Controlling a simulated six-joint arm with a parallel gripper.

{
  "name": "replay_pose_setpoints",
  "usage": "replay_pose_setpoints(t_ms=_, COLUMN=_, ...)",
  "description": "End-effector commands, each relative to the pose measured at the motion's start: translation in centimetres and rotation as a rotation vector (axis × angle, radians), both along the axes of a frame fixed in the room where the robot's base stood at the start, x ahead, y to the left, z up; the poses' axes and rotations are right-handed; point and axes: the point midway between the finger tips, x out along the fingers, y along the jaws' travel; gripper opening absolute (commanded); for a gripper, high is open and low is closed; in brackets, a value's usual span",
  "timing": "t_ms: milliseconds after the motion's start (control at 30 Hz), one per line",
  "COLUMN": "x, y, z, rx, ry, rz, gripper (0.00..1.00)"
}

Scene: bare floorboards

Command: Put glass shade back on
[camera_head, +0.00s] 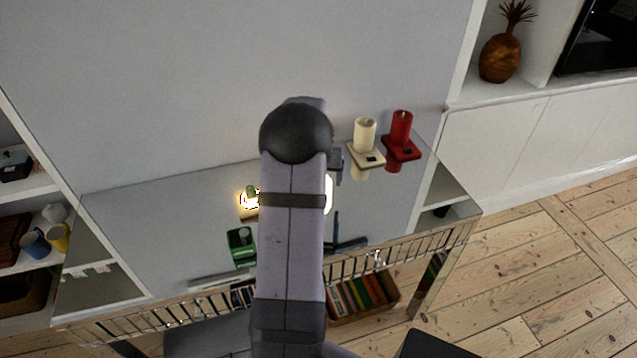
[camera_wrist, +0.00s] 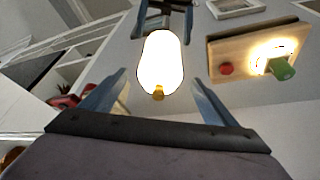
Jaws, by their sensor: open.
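A glowing white rounded piece with a small brass-coloured tip, which looks like the glass shade (camera_wrist: 161,62), shows beyond and between my fingers in the wrist view. In the head view only a bright sliver of it (camera_head: 329,195) shows; my arm hides the rest. A wooden base (camera_wrist: 228,48) with a red button and a bright glow around a green piece (camera_wrist: 281,68) is right of it. The base also shows left of my arm in the head view (camera_head: 248,217). My gripper (camera_wrist: 155,98) is open; I see no finger touching the shade.
A cream candle (camera_head: 364,134) and a red candle (camera_head: 401,127) stand in holders to the right. A green holder (camera_head: 241,246) is at the left. A dark blue-grey forked piece (camera_wrist: 165,8) is behind the shade. Shelves with mugs (camera_head: 35,242) stand far left.

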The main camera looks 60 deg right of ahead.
Motion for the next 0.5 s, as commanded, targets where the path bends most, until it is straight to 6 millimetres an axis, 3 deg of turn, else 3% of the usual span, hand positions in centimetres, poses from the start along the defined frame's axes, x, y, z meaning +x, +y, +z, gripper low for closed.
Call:
replay_pose_setpoints(t_ms=267, x=0.1, y=-0.3, z=-0.6, rx=-0.001, ry=0.0, rz=0.0, gripper=0.81)
replay_pose_setpoints(t_ms=500, x=0.5, y=-1.1, z=-2.4, rx=0.002, ry=0.001, rz=0.0, gripper=0.81)
